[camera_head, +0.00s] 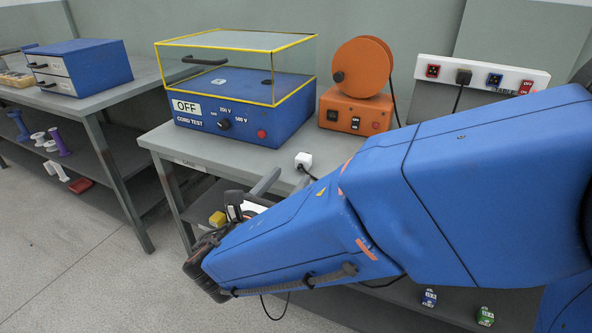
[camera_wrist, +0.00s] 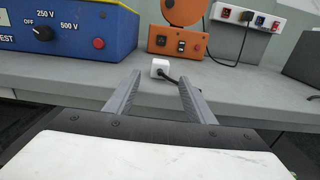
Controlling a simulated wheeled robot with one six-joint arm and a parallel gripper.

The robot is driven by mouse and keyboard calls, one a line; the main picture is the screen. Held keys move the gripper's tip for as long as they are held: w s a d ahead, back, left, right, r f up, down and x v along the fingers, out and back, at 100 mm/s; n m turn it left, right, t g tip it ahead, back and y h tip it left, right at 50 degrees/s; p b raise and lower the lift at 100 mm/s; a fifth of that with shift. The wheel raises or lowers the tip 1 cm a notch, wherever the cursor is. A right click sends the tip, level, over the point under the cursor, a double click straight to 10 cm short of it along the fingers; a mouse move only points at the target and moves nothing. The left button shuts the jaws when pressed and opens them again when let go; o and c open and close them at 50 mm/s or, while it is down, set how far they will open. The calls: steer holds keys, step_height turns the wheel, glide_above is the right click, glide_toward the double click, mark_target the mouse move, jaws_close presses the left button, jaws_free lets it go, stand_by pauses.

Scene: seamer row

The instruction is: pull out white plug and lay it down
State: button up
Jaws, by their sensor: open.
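A small white plug (camera_head: 304,160) lies on the grey bench top near its front edge, with a dark cord leading off to the right. In the wrist view the white plug (camera_wrist: 160,67) sits between and beyond my fingertips, not touching them. My gripper (camera_wrist: 159,82) is open and empty, its two grey fingers pointing towards the plug. In the head view my blue arm hides part of the bench and most of the gripper.
A blue cord tester (camera_head: 240,130) with a yellow-edged clear cover stands left of the plug. An orange unit with a reel (camera_head: 350,110) stands behind it. A blue drawer box (camera_head: 95,68) is on the far-left bench. Bare bench top lies around the plug.

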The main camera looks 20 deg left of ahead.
steer(key=s, duration=0.9)
steer(key=shift+a, duration=0.35)
